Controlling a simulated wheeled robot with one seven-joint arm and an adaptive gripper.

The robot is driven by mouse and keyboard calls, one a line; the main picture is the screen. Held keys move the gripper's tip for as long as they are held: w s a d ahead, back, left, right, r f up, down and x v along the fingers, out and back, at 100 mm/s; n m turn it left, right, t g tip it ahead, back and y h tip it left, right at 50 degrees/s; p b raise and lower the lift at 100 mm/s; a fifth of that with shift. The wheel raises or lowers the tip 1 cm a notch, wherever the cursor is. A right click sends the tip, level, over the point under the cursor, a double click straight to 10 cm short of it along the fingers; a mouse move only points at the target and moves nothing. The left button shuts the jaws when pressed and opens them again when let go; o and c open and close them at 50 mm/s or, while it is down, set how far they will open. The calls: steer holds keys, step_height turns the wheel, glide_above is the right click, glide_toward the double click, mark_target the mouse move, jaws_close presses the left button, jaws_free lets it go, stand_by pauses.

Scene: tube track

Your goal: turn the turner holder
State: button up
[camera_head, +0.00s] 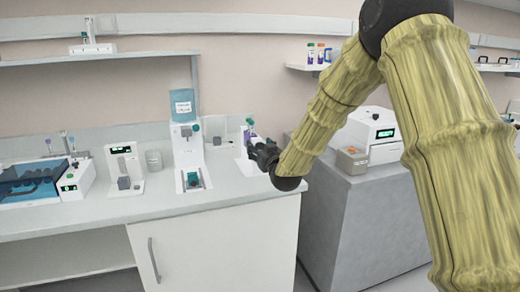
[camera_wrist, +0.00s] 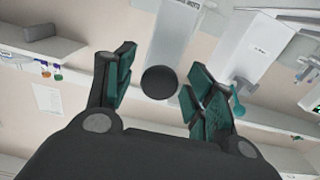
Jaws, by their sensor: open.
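My gripper (camera_head: 264,152) is at the right end of the white counter in the head view, in front of a small white stand with a purple-topped item (camera_head: 249,135). In the wrist view my gripper (camera_wrist: 160,90) is open, its two teal-padded fingers wide apart. A dark round piece (camera_wrist: 159,82) shows between the fingers; I cannot tell whether it is touched or what it belongs to. A teal piece (camera_wrist: 237,101) shows beside the right finger. I cannot tell for certain which part is the turner holder; my gripper hides part of the stand.
A white dispenser (camera_head: 188,150) with a blue container (camera_head: 183,106) stands left of my gripper. A small white device (camera_head: 123,168) and a blue-lidded machine (camera_head: 40,180) are further left. A grey cabinet (camera_head: 355,210) bears a white machine (camera_head: 370,132) at the right.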

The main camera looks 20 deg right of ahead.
steer(key=s, duration=1.1)
steer(key=shift+s+d, duration=0.2)
steer(key=shift+s, duration=0.15)
steer(key=s+a+f+g+p, duration=0.1)
steer(key=s+f+g+p, duration=0.15)
steer(key=s+f, duration=0.6)
steer(key=s+a+f+g+p, duration=0.1)
steer(key=s+f+g, duration=0.3)
steer(key=f, duration=1)
steer(key=s+a+f+g+p, duration=0.1)
steer(key=s+f+g, duration=0.2)
steer(key=s+f, duration=0.55)
steer(key=s+f+g+p, duration=0.1)
steer(key=s+f, duration=0.4)
steer(key=s, duration=0.5)
steer(key=s+a+f+g+p, duration=0.1)
steer(key=s+f+g, duration=0.3)
steer(key=s, duration=0.6)
steer(key=s+f+m+g+p, duration=0.1)
steer(key=s+f+g+p, duration=0.1)
steer(key=s+f, duration=0.4)
steer(key=s+g, duration=0.1)
steer(key=s, duration=0.3)
steer(key=shift+s+a+f, duration=0.35)
steer(key=shift+s+f, duration=0.05)
steer(key=shift+g+h, duration=0.25)
steer(key=shift+h, duration=0.05)
